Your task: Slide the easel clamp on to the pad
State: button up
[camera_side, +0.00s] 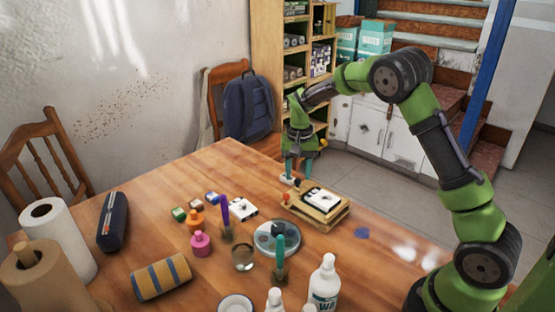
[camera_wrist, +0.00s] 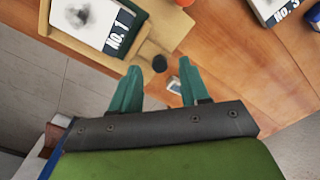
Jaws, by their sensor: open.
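The wooden easel (camera_side: 333,214) lies low on the table, with a white pad (camera_side: 322,198) on its board. In the wrist view the pad (camera_wrist: 82,22) is marked "No. 1", and the easel's board (camera_wrist: 178,28) shows around it. A small wooden piece with a dark knob (camera_wrist: 159,63), which looks like the clamp, is at the board's near edge, beside the pad rather than over it. My gripper (camera_wrist: 157,77) is open, with the knob between and just beyond its teal fingertips. In the side view my gripper (camera_side: 290,176) points down at the easel's far left end. Contact cannot be told.
A second pad (camera_side: 240,208) lies left of the easel; it shows in the wrist view (camera_wrist: 272,8). Paint pots, brushes, a round palette (camera_side: 265,238), a glass and bottles (camera_side: 325,284) crowd the table's middle and front. The table's right side is mostly clear.

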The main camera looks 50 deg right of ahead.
jog(key=shift+f, duration=0.95)
grip_shut()
